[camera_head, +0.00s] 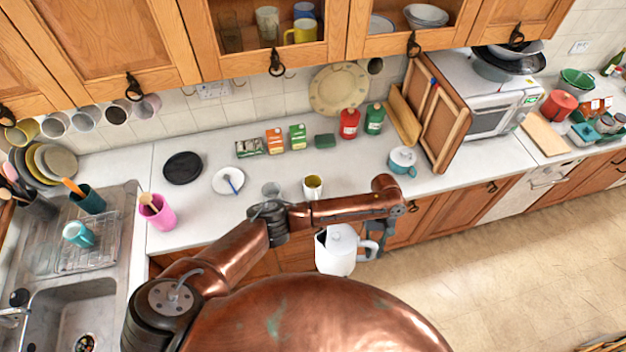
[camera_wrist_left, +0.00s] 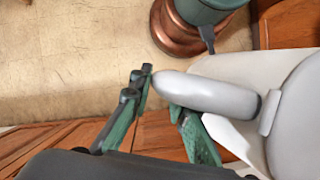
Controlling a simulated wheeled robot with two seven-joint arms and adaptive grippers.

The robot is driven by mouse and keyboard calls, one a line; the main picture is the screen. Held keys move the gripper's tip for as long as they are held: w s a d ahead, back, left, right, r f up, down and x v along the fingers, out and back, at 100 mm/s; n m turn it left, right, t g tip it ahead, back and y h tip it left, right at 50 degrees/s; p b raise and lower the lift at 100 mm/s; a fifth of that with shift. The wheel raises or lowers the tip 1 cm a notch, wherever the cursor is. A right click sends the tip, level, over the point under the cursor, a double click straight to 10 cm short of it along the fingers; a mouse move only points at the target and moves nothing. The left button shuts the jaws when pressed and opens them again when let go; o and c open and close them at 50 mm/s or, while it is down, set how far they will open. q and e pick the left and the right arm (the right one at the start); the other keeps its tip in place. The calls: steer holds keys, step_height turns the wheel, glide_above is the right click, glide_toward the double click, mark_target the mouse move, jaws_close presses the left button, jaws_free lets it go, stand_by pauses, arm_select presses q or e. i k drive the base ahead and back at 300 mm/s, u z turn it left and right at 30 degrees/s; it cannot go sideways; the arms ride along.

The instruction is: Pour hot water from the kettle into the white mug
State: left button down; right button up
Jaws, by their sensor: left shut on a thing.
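The white kettle (camera_head: 335,250) hangs upright in front of the counter edge, its lid on. My left gripper (camera_head: 374,238) is at its right side, shut on the handle. In the left wrist view, the green fingers of my left gripper (camera_wrist_left: 160,92) lie on either side of the pale handle of the kettle (camera_wrist_left: 297,120). On the counter behind my left arm stand a pale greyish cup (camera_head: 271,189) and a yellowish-and-white mug (camera_head: 313,187), both partly hidden by the arm. I cannot tell which is the white mug. My right gripper is not in view.
A pink cup (camera_head: 157,212) with a utensil stands near the sink (camera_head: 75,305). A wooden rack (camera_head: 436,112) stands at the right. The floor (camera_head: 470,265) ahead is clear.

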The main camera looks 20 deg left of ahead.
mark_target(312, 183)
steer(key=i, duration=1)
